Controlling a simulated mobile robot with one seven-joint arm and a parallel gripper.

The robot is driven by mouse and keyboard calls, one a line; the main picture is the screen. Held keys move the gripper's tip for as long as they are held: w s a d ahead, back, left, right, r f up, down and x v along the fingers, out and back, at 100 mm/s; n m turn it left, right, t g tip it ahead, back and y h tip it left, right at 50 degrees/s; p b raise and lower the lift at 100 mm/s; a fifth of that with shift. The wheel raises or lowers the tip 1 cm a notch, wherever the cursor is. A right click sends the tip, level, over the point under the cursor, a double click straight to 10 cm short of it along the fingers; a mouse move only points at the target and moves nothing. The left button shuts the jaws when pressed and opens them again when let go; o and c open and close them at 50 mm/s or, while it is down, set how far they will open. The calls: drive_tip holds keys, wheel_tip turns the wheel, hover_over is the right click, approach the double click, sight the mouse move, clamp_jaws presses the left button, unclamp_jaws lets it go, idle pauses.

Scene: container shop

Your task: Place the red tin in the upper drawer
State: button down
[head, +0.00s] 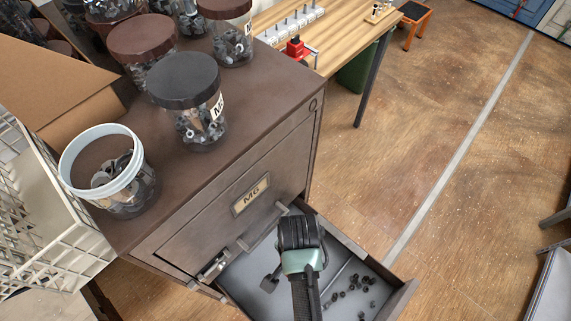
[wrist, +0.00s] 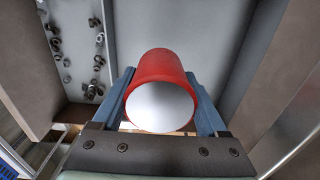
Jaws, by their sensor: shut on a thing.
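The red tin (wrist: 162,66) is between the two blue fingers of my gripper (wrist: 160,76) in the wrist view. Its pale round end faces the camera. My gripper is shut on it. Beyond the tin are the grey floor and walls of an open drawer. In the head view my arm reaches over this open drawer (head: 345,268); the tin and fingers are hidden there. The open drawer lies below a closed front labelled M6 (head: 251,194) on the brown cabinet. I cannot tell whether the tin touches the drawer floor.
Loose dark nuts (head: 350,292) lie in the drawer's right part, beyond a thin divider. Jars, including a black-lidded one (head: 187,85), and an open white-rimmed tub (head: 110,175) stand on the cabinet. A white crate (head: 50,235) is at left.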

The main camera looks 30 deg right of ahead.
wheel_tip(320, 180, down, 8)
drive_tip(key=shift+s+f, duration=0.1)
drive_tip(key=shift+s, duration=0.05)
idle(0.3)
drive_tip(key=shift+f, duration=0.2)
unclamp_jaws()
drive_tip(key=shift+r, duration=6.2)
